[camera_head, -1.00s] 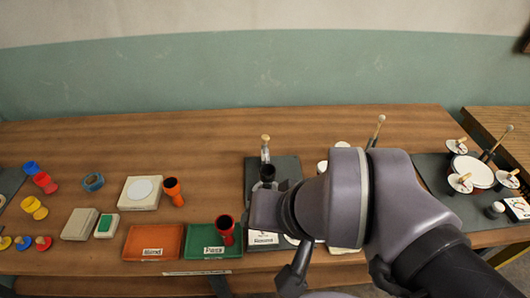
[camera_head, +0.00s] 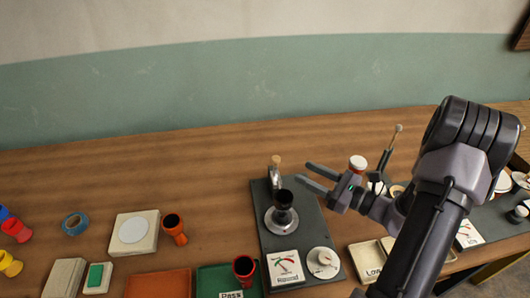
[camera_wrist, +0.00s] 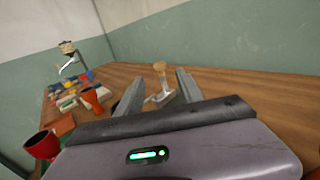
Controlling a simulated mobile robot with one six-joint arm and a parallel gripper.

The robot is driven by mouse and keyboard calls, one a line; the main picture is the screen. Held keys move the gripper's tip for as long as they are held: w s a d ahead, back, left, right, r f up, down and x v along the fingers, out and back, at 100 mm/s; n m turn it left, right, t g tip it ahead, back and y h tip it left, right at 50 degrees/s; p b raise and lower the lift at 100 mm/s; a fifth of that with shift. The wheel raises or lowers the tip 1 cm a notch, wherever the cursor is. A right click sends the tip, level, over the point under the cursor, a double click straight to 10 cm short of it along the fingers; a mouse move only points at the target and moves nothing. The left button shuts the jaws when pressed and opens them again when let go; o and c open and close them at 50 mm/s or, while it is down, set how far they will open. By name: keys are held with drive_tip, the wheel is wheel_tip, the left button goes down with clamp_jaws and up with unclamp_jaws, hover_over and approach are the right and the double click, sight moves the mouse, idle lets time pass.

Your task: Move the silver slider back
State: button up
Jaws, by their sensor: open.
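A silver upright piece with a wooden knob (camera_head: 276,168) stands at the back of a dark board (camera_head: 318,228); it looks like the silver slider, though its track is unclear. My gripper (camera_head: 303,172) is open and empty, its fingers pointing left toward this piece from its right, with a gap between. In the wrist view, the wooden knob (camera_wrist: 160,72) and its silver foot show beyond and between my open fingers (camera_wrist: 161,76). A black goblet drum (camera_head: 284,200) stands on a round silver base just in front of the knobbed piece.
A white dial card (camera_head: 285,267) and a round white piece (camera_head: 323,262) are at the board's front. A red cup (camera_head: 244,270) is on the green tray (camera_head: 212,282). An orange goblet (camera_head: 174,228) stands left. The table behind the board is clear.

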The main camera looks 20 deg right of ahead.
drive_tip(key=b+x, duration=0.2)
drive_tip(key=x, duration=1.2)
drive_tip(key=shift+b, duration=0.35)
drive_tip(key=shift+a, duration=0.1)
clamp_jaws()
idle(0.3)
